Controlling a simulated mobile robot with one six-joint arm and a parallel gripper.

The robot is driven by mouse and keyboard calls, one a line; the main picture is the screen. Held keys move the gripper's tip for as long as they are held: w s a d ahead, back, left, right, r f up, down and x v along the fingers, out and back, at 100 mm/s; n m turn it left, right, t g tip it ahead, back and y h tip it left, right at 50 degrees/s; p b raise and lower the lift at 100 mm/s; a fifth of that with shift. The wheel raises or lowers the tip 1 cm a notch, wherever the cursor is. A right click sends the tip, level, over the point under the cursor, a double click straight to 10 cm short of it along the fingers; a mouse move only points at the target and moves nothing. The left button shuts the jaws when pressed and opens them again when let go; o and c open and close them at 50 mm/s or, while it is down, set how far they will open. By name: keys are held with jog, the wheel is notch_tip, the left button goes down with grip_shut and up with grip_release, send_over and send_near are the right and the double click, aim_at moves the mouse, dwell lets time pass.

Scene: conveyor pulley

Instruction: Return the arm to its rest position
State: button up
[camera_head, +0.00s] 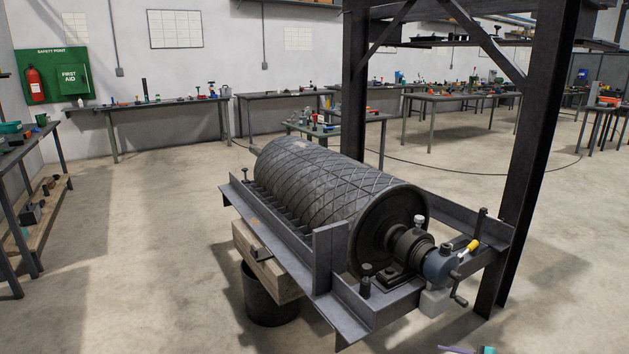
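The conveyor pulley (325,185) is a dark drum with a diamond-grooved surface. It lies in a grey steel frame (290,262) in the middle of the view. At its near right end are a shaft, a bearing housing (390,275) and a blue-grey part (440,266) with a crank-like handle. A small yellow piece (473,245) shows beside that part. My arm and gripper cannot be made out in this view, so I cannot see their pose.
Dark steel posts (530,150) with braces stand behind and right of the pulley. A wooden block (265,262) and a dark bucket (268,300) sit below the frame. Workbenches (165,104) line the walls. Open concrete floor (130,250) lies to the left.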

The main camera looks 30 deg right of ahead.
jog(key=w+a+f+n+g+y+p, duration=0.1)
jog(key=w+a+f+n+g+p, duration=0.2)
jog(key=a, duration=0.9)
jog(key=a+f+n+g+y+p, duration=0.1)
jog(key=a+f+n+g, duration=0.2)
jog(key=a, duration=0.9)
jog(key=w+a+f+n+g+p, duration=0.25)
jog(key=a+g, duration=0.25)
jog(key=a, duration=0.8)
jog(key=s+a+n+g+h+p, duration=0.25)
jog(key=s+a+n+g, duration=0.25)
jog(key=s+a, duration=0.5)
jog(key=s+a+r+n+g+h+p, duration=0.2)
jog(key=s+a+n+h+p, duration=0.2)
jog(key=s+a+n+h, duration=0.2)
jog(key=shift+s+a+r+n+g, duration=0.3)
jog(key=shift+s+a+n, duration=1)
jog(key=shift+s, duration=0.8)
jog(key=shift+c, duration=1)
jog(key=shift+f, duration=0.1)
jog(key=shift+c, duration=0.2)
